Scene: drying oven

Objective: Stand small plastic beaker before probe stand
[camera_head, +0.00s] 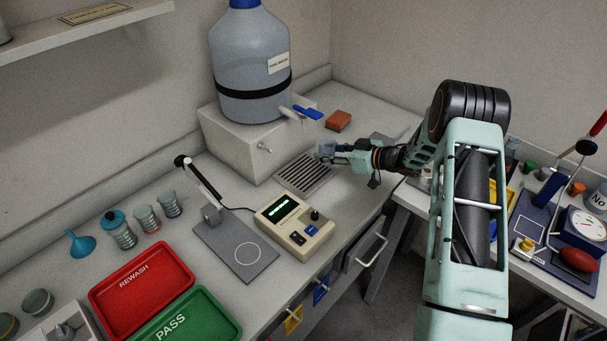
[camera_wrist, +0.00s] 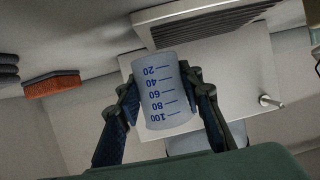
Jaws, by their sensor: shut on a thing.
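My gripper (camera_head: 330,153) is shut on the small plastic beaker (camera_wrist: 164,92), a translucent cup with blue graduations that read upside down in the wrist view. The two dark fingers (camera_wrist: 165,105) press on its sides. In the head view the beaker is small and hard to make out at the fingertips, above the right part of the slotted drip grille (camera_head: 303,176). The probe stand (camera_head: 236,247) is a grey plate with a white circle and a black-tipped probe arm, lower left of my gripper. The circle is bare.
A beige meter (camera_head: 294,226) stands right of the probe stand. A large blue carboy (camera_head: 249,65) with a tap sits on a white block (camera_head: 241,141). Several small jars, a red tray (camera_head: 141,283) and a green tray (camera_head: 186,318) lie left. An orange sponge (camera_head: 338,121) lies behind.

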